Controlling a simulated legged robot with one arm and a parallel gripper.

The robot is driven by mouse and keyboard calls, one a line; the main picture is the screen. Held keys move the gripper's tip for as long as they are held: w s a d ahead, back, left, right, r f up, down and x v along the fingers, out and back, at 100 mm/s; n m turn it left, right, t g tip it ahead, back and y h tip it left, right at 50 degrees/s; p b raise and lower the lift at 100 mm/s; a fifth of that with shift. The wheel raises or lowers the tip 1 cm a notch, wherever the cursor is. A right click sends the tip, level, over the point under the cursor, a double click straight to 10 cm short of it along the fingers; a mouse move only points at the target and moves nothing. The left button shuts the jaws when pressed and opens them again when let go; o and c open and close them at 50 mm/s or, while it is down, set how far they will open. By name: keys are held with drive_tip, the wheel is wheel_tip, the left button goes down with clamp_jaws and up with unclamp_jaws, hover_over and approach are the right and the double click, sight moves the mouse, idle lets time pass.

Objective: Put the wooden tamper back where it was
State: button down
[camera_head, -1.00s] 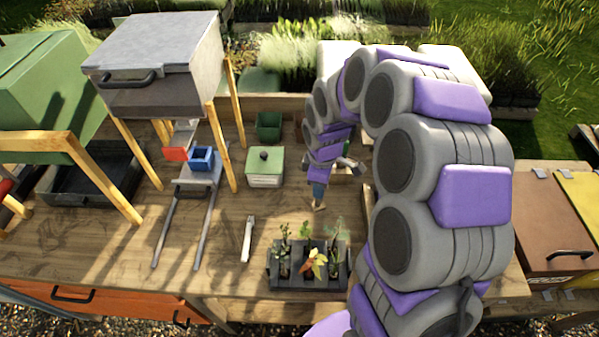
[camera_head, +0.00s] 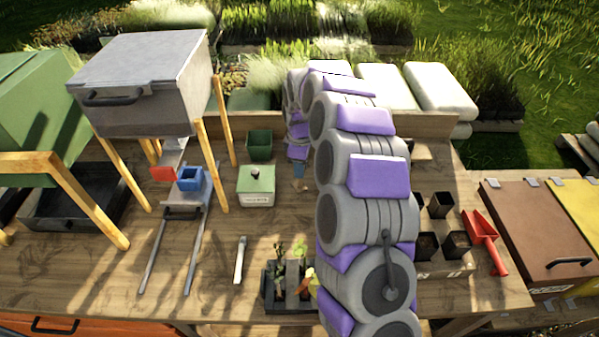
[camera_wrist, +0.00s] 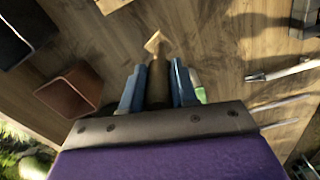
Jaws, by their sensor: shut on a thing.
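My gripper (camera_wrist: 158,88) is shut on the wooden tamper (camera_wrist: 154,43) in the wrist view. The tamper's darker shaft lies between the two blue fingers, and its paler wooden end sticks out beyond them. Bench wood shows behind it; I cannot tell whether its end touches the bench. In the head view my gripper (camera_head: 299,172) is small and partly hidden by my arm, over the back middle of the bench. It is right of the green-lidded box (camera_head: 256,188).
A seedling tray (camera_head: 272,301) is at the front, partly behind my arm. A white tool (camera_head: 240,259) lies left of it. A green pot (camera_head: 259,145) stands behind the box. Bench between box and tray is clear.

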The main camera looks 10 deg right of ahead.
drive_tip(key=shift+w+a, duration=0.15)
drive_tip(key=shift+w, duration=0.6)
wheel_tip(320, 180, down, 4)
drive_tip(key=shift+r+b, duration=0.1)
drive_tip(key=shift+b, duration=0.6)
drive_tip(key=shift+r, duration=0.1)
drive_tip(key=c, duration=0.9)
unclamp_jaws()
drive_tip(key=shift+o, duration=0.2)
